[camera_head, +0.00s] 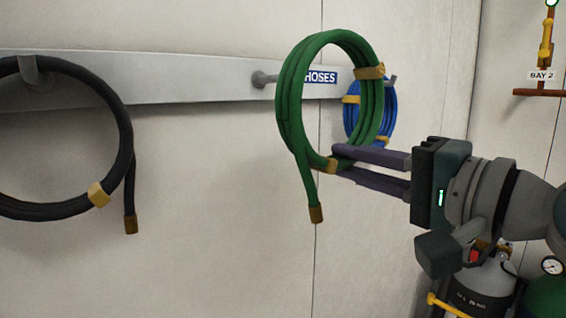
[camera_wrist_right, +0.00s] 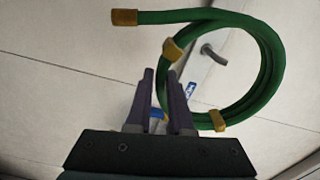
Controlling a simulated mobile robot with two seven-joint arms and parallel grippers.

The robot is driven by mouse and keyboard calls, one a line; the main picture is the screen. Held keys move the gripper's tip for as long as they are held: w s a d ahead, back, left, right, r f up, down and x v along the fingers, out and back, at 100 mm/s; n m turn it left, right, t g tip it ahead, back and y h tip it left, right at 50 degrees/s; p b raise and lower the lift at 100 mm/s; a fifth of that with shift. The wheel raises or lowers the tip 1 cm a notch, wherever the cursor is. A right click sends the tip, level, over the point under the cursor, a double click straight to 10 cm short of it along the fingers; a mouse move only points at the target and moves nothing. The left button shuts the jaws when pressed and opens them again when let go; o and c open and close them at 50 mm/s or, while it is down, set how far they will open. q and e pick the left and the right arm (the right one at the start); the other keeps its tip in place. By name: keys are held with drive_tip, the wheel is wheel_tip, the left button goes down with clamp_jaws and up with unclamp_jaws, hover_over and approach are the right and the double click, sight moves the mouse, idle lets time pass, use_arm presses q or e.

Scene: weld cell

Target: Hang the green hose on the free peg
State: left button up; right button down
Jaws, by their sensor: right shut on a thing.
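The green hose (camera_head: 289,105) is a coil with yellow-brown bands and a loose end hanging down. My right gripper (camera_head: 335,163) is shut on its lower right part, near a band. In the right wrist view the gripper (camera_wrist_right: 162,78) and the green coil (camera_wrist_right: 270,75) show, with the loose end at upper left. The bare peg (camera_head: 262,79) sticks out of the wall rail, its tip hidden behind the coil's left side. In the right wrist view the peg (camera_wrist_right: 213,55) shows inside the loop; I cannot tell whether it passes through. My left gripper is out of view.
The grey rail (camera_head: 180,82) carries a HOSES label (camera_head: 321,77). A black hose (camera_head: 125,130) hangs on a peg at left. A blue hose (camera_head: 351,118) hangs at right, partly behind the green coil. A gas cylinder (camera_head: 490,285) and gauge (camera_head: 552,265) stand at lower right.

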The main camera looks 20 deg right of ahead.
drive_tip(key=shift+f+b+x, duration=0.4)
drive_tip(key=shift+b+x, duration=0.5)
drive_tip(key=shift+x, duration=1.05)
drive_tip(key=shift+f+b+x, duration=0.45)
drive_tip(key=shift+b+x, duration=0.5)
drive_tip(key=shift+x, duration=1)
drive_tip(key=shift+f+b+x, duration=0.4)
drive_tip(key=shift+b+x, duration=0.5)
drive_tip(key=shift+x, duration=1.05)
drive_tip(key=c, duration=0.7)
unclamp_jaws()
drive_tip(key=shift+c, duration=0.2)
drive_tip(key=shift+f, duration=0.1)
